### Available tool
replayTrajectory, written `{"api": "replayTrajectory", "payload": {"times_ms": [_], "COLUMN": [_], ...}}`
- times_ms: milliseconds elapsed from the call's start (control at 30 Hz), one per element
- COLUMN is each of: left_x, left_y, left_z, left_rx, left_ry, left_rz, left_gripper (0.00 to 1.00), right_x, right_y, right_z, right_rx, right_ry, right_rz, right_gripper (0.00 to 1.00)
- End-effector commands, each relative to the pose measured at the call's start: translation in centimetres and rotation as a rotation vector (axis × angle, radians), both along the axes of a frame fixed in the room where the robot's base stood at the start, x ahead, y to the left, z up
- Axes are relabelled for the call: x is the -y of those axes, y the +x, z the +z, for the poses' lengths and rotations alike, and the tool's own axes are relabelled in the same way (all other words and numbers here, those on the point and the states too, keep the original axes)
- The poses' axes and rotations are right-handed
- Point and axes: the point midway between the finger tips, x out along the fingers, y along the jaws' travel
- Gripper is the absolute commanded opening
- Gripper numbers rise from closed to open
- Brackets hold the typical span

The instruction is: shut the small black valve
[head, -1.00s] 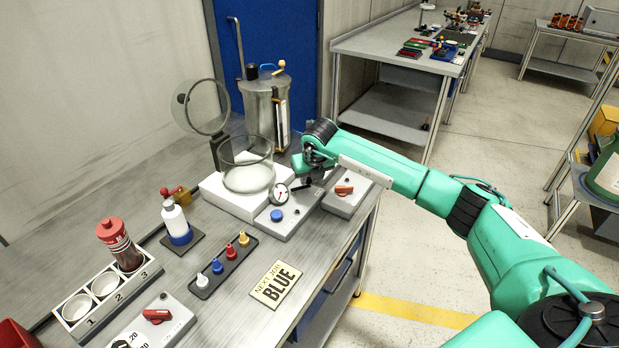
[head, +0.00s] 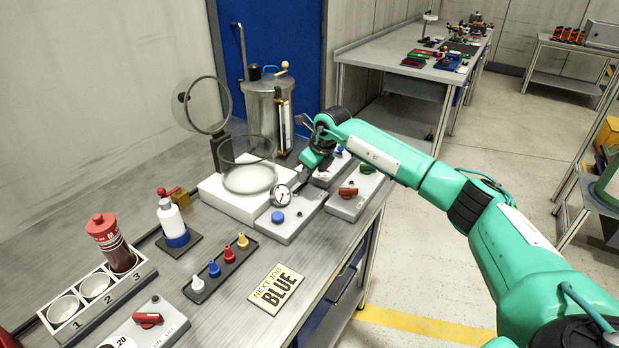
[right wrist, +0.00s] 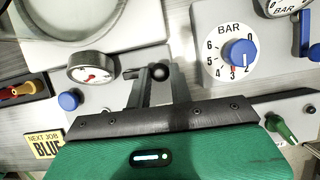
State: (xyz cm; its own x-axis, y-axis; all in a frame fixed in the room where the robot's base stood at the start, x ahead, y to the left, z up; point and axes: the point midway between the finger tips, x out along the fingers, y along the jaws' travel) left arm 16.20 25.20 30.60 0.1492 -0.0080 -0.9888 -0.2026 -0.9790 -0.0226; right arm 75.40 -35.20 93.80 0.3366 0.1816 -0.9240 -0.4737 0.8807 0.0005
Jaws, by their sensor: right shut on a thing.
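The small black valve shows in the right wrist view as a dark round knob (right wrist: 158,72) between my fingers. It sits on the grey panel beside the round pressure gauge (right wrist: 93,68) and blue button (right wrist: 69,101). My right gripper (right wrist: 153,88) is shut on it. In the head view my right gripper (head: 303,184) reaches down to the panel just right of the gauge (head: 282,195), and its fingers hide most of the valve. Whether the valve is open or shut cannot be told. My left gripper is not in view.
A glass chamber (head: 248,160) on a white base stands left of my gripper, its round lid (head: 203,105) raised. A panel with a red knob (head: 348,191) lies to the right. A blue dial knob (right wrist: 243,53) is close by. A metal drum (head: 268,115) stands behind.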

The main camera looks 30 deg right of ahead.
Motion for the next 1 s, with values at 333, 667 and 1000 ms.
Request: {"api": "replayTrajectory", "payload": {"times_ms": [333, 667, 1000], "left_x": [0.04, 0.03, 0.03], "left_y": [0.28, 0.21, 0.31], "left_z": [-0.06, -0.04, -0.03], "left_rx": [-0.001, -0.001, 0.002], "left_ry": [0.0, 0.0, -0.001], "left_rz": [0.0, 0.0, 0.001], "left_gripper": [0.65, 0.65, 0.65], "right_x": [-0.08, -0.07, -0.08], "right_y": [0.31, 0.32, 0.27], "right_z": [0.12, 0.16, 0.08], "right_rx": [0.002, 0.003, 0.001], "right_ry": [0.0, 0.0, 0.0], "right_rz": [0.054, 0.053, 0.053], "right_gripper": [0.0, 0.27, 0.43]}}
